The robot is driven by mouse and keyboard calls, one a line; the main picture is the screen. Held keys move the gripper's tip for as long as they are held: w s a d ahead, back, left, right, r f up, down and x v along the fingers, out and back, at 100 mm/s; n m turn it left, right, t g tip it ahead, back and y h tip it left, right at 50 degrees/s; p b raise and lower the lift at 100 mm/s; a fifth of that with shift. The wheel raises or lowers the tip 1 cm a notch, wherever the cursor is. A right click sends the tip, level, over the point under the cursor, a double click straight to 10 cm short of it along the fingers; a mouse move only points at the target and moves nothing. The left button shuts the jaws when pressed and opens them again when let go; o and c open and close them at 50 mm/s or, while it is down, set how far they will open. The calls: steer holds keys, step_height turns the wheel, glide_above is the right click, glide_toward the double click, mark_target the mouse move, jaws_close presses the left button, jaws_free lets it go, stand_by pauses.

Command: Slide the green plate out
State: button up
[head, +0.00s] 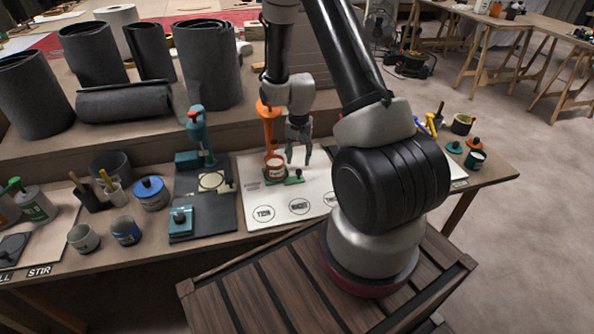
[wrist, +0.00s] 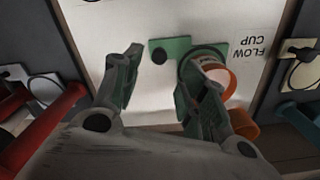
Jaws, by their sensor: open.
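The green plate (head: 294,181) lies low on the white board under the flow cup. Its left part (wrist: 172,46) shows in the wrist view with a dark round knob (wrist: 159,57) on it; its right part is partly hidden by a ring and my finger. The cup (head: 276,166), white with an orange rim, stands over the plate by an orange stand (head: 268,122). My gripper (head: 299,158) points down just above the plate's right part. In the wrist view my gripper (wrist: 158,72) is open and empty, with the knob showing between its fingertips; I cannot tell whether it touches anything.
The white board (head: 258,215) carries printed circles and a "FLOW CUP" label (wrist: 250,47). A teal device on a dark base (head: 202,200) stands left of it. Teal and orange pots (head: 475,158) stand at the right. Grey rolls (head: 207,65) stand behind.

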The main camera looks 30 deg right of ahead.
mark_target(299, 170)
step_height(299, 170, down, 6)
steer(key=shift+f, duration=0.1)
jaws_close()
